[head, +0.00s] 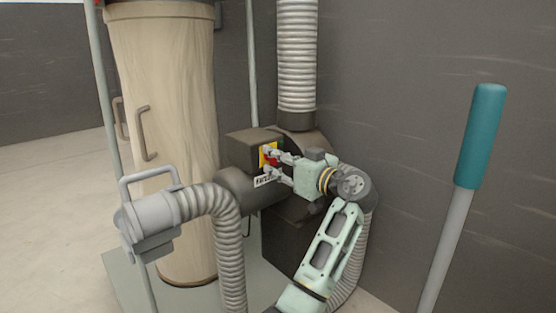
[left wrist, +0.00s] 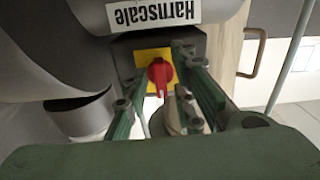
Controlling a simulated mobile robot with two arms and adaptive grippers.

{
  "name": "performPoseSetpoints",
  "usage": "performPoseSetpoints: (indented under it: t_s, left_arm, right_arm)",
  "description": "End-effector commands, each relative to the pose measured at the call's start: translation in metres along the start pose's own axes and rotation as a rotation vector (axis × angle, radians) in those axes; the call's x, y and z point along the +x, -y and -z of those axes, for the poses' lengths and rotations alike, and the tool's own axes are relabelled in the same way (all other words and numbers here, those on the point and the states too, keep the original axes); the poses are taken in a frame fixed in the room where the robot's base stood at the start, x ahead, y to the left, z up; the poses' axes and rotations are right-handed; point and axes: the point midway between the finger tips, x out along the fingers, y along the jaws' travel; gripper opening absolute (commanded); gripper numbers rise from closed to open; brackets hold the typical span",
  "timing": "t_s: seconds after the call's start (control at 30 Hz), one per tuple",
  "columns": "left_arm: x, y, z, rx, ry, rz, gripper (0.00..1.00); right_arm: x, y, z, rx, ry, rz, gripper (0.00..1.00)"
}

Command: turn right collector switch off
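The collector switch is a red rotary knob (head: 270,160) on a yellow plate (head: 264,149), on a dark box (head: 246,144) beside the collector's grey pipe housing. In the left wrist view the red knob (left wrist: 160,75) sits on its yellow plate (left wrist: 143,58), its handle running up and down in the picture. My left gripper (head: 271,163) is at the switch, its fingers partly covering it in the head view. In the left wrist view its fingers stand apart on either side of the knob; I cannot tell whether they touch it. My right gripper is not in view.
A tall beige collector bag (head: 165,110) stands left of the switch box. A grey ribbed hose (head: 228,235) with a handled fitting (head: 150,218) runs in front of it. A ribbed duct (head: 297,55) rises behind. A teal-gripped pole (head: 482,135) stands at right. A white label (left wrist: 153,12) is near the switch.

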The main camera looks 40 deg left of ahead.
Motion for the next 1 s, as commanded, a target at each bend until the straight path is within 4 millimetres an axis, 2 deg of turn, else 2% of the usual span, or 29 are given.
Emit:
performPoseSetpoints:
  t_s: [0.3, 0.43, 0.57, 0.8, 1.0]
  left_arm:
    - [0.0, 0.0, 0.001, 0.001, -0.002, 0.0, 0.29]
    - [-0.009, 0.0, 0.001, 0.001, -0.002, -0.001, 0.29]
    - [-0.032, -0.001, 0.0, 0.001, -0.001, -0.004, 0.29]
    - [-0.083, -0.001, 0.0, 0.001, 0.0, -0.003, 0.29]
    - [-0.112, 0.0, 0.0, 0.002, -0.001, -0.001, 0.29]
  right_arm:
    - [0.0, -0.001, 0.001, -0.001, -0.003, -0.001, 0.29]
    - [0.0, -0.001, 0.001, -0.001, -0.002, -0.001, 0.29]
    - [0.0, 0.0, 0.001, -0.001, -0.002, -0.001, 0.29]
    - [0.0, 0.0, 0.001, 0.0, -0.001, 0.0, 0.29]
    - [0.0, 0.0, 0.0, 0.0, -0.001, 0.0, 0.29]
